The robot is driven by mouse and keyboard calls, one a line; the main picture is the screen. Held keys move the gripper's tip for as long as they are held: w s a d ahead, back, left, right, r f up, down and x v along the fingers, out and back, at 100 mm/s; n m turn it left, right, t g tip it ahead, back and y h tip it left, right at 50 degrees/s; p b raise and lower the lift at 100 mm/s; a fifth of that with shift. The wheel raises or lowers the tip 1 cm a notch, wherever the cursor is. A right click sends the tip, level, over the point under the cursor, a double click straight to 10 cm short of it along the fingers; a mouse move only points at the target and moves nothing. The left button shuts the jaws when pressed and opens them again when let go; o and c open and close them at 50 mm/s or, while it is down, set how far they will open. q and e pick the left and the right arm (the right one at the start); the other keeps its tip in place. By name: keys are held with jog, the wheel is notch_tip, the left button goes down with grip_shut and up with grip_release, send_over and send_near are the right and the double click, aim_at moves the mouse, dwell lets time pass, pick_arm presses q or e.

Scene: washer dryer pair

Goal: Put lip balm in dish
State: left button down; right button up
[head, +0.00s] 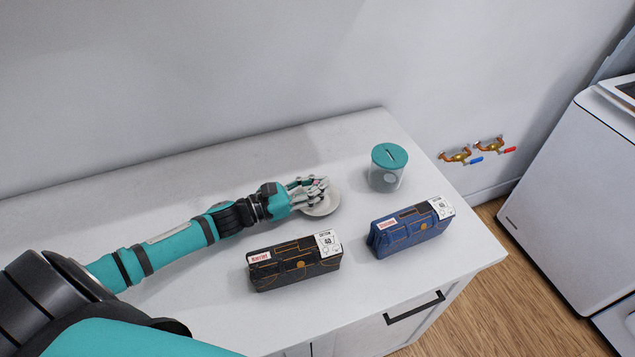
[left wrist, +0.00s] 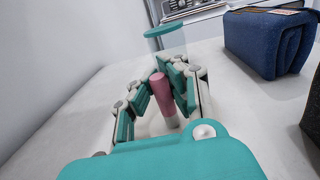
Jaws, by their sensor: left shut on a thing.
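The lip balm (left wrist: 163,93) is a small pink and white tube in the left wrist view. It stands roughly upright, tilted a little, between the fingers of my left gripper (left wrist: 165,90), which is shut on it. In the head view my left gripper (head: 314,188) is over the pale round dish (head: 326,205) on the counter and hides part of it. The lip balm is mostly hidden by the fingers there. I cannot tell whether its lower end touches the dish. My right gripper is not in view.
A clear jar with a teal slotted lid (head: 388,164) stands beyond the dish to the right. A black case (head: 294,266) and a blue case (head: 410,230) lie on the white counter (head: 210,310) nearer the front. The counter's right edge is beyond the blue case.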

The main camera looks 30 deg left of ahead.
pick_arm(q)
jog(key=shift+f+b, duration=0.25)
jog(key=shift+b, duration=0.05)
jog(key=c, duration=1.7)
grip_release()
jog(key=shift+r, duration=0.1)
jog(key=shift+o, duration=1.4)
jog(key=shift+r, duration=0.15)
jog(key=shift+s, duration=0.1)
jog(key=b+v, duration=0.1)
jog(key=v, duration=0.9)
jog(key=shift+s+a+b, duration=0.25)
jog(key=shift+a+b, duration=0.05)
jog(key=shift+b, duration=0.05)
jog(key=shift+s+a, duration=0.25)
jog(key=shift+s, duration=0.15)
jog(key=shift+r, duration=0.1)
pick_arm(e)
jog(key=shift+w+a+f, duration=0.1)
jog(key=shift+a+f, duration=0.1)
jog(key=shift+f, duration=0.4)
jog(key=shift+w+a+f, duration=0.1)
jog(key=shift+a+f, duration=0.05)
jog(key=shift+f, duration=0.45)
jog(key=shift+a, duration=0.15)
